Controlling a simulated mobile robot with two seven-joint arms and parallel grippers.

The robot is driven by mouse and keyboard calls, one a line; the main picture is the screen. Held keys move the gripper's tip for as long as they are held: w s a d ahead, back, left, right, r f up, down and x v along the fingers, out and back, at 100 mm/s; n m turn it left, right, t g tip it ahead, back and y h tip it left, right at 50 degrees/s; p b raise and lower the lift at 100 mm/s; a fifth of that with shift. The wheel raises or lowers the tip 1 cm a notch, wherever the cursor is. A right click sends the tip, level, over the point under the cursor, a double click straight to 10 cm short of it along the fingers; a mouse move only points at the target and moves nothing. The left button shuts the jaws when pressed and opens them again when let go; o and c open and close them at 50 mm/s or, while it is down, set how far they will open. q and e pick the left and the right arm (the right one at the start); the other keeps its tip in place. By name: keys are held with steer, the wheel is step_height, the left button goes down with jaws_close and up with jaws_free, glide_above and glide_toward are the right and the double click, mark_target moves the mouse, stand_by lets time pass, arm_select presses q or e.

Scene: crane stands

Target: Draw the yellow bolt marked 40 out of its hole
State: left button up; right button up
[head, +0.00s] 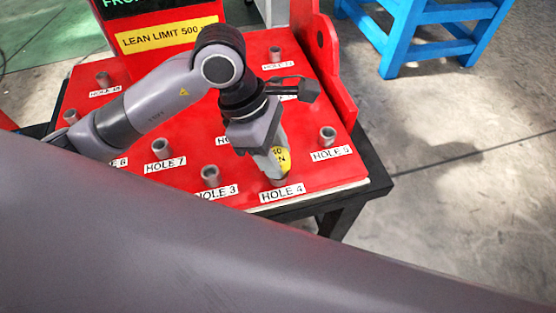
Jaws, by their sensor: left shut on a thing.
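The yellow bolt (283,158) shows part of its mark, with a "0" and an "N" readable. It stands at the collar (278,180) behind the label HOLE 4 on the red board (330,178). My left gripper (272,158) comes down over the bolt from above and is shut on it. The fingers and wrist hide much of the bolt. I cannot tell how deep the bolt sits in the hole. My right gripper is not in view.
Empty-looking collars stand at HOLE 3 (210,173), HOLE 7 (161,149) and HOLE 5 (327,135). A red upright plate (322,45) rises at the board's right. A blue stand (410,35) is at the back right. My own grey arm link covers the foreground.

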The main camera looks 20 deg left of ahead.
arm_select(q)
steer(key=shift+r, duration=0.1)
steer(key=shift+r+p, duration=0.75)
steer(key=shift+r, duration=0.25)
steer(key=shift+r+p, duration=1.15)
steer(key=shift+r, duration=0.7)
